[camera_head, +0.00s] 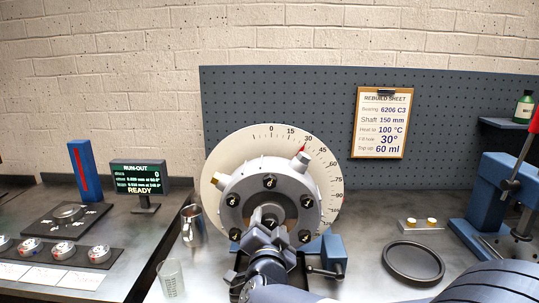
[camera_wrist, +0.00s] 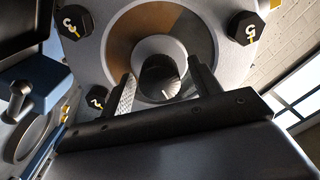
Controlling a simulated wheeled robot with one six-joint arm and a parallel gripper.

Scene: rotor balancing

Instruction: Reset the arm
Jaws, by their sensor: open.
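My arm reaches up from the lower middle of the head view. My gripper (camera_head: 266,232) is in front of the lower hub of a round grey rotor housing (camera_head: 285,185) with several dark numbered bolts. In the wrist view my gripper (camera_wrist: 163,82) is open, its two fingers apart. A dark round shaft end (camera_wrist: 160,72) shows between them, inside a pale ring (camera_wrist: 160,44). I cannot tell whether the fingers touch it. A pale dial (camera_head: 225,160) with degree marks stands behind the housing, and a red pointer (camera_head: 302,149) shows near its upper right.
A blue vise-like stand (camera_head: 334,250) is close at the right of my gripper. A glass beaker (camera_head: 171,278) and a metal jug (camera_head: 192,225) stand at left. A READY screen (camera_head: 138,177) stands on the left bench.

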